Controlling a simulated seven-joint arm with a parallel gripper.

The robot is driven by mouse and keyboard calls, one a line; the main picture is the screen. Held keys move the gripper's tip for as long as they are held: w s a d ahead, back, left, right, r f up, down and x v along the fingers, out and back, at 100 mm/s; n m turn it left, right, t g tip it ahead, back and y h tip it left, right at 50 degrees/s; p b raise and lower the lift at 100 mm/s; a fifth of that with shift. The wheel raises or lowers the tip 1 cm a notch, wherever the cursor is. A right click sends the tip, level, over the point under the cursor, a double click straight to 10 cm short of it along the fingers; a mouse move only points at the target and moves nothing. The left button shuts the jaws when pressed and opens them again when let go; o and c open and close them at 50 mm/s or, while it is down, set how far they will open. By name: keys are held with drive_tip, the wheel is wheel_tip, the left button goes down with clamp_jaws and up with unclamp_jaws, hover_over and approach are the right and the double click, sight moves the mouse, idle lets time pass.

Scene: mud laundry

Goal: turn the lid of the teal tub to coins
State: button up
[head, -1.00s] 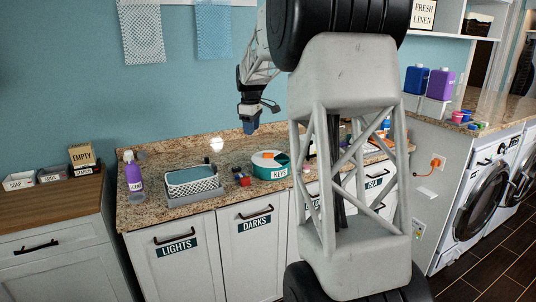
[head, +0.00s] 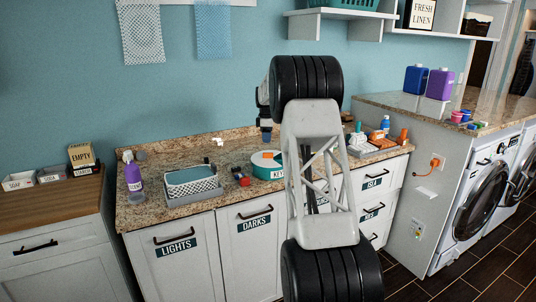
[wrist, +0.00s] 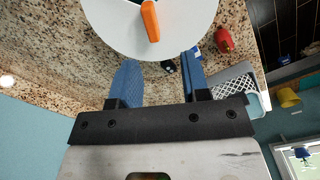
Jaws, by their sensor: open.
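The teal tub (head: 261,169) stands on the granite counter, with a white label at its front reading "KEY", the rest cut off by my arm. Its round pale lid (wrist: 108,25) fills the top of the wrist view, with an orange bar-shaped grip (wrist: 150,21) across it. My gripper (wrist: 158,62) is open and empty. Its two blue fingers point toward the lid's near edge, with the orange grip beyond the tips. In the head view my gripper (head: 266,136) is above and behind the tub. My arm hides the tub's right side and much of the lid.
Left of the tub are a small red and dark item (head: 242,179), a grey basket (head: 192,186) and a purple bottle (head: 133,175). Bare granite (head: 150,208) shows at the front left.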

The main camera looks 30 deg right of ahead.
sight(268, 153)
drive_tip(key=shift+w+d+f, duration=0.4)
drive_tip(key=shift+d+f, duration=0.05)
drive_tip(key=shift+d, duration=0.05)
drive_tip(key=shift+f, duration=0.1)
drive_tip(key=shift+f, duration=3.8)
clamp_jaws()
